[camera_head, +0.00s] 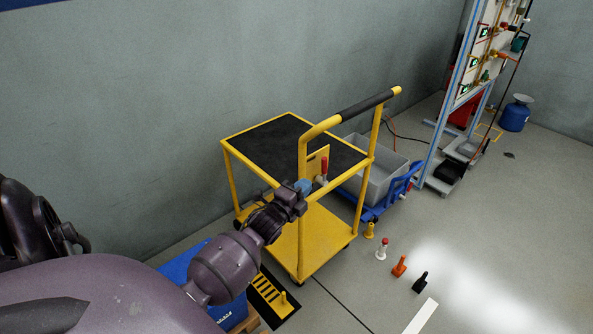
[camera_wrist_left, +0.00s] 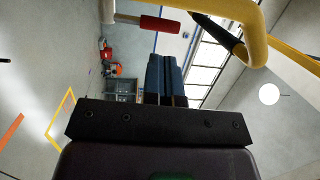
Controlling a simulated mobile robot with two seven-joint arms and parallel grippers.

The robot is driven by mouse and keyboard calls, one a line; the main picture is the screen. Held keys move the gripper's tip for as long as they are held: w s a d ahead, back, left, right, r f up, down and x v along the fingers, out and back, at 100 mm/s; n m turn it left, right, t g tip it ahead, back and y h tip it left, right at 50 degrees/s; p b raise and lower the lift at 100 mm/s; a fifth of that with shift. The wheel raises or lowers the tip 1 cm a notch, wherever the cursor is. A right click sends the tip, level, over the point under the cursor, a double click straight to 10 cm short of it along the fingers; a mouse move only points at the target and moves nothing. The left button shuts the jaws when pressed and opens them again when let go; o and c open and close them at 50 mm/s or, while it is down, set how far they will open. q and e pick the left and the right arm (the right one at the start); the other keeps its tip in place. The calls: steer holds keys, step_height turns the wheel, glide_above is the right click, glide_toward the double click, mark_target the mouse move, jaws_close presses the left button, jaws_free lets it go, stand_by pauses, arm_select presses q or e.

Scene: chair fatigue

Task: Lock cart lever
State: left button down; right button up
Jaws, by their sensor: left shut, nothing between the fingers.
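The yellow cart (camera_head: 272,137) stands by the wall, with black mats on its top deck and a push handle (camera_head: 350,109) with a black grip. The cart lever is a short red handle (camera_head: 324,166) by the yellow plate (camera_head: 316,163) below the push handle. In the left wrist view the red handle (camera_wrist_left: 160,24) lies across the top on a pale shaft, beyond the fingertips. My left gripper (camera_head: 304,186) is just left of and below the lever, apparently apart from it. Its blue fingers (camera_wrist_left: 165,75) are together with nothing between them. My right gripper is not in view.
A grey bin (camera_head: 378,173) on a blue trolley stands behind the cart. Several small coloured posts, among them an orange one (camera_head: 399,266), line the floor at right. A blue box (camera_head: 196,264) is partly hidden behind my left arm. Open floor lies to the right.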

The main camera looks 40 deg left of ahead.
mark_target(322, 167)
arm_select(q)
steer(key=w, duration=0.3)
steer(key=w+b, duration=0.1)
steer(key=w, duration=0.1)
steer(key=shift+w+a+r, duration=0.1)
steer(key=shift+w+a, duration=0.05)
steer(key=shift+a, duration=0.15)
steer(key=shift+w+a+r, duration=0.1)
steer(key=shift+w+r, duration=0.05)
steer(key=shift+w, duration=0.55)
steer(key=shift+r, duration=0.1)
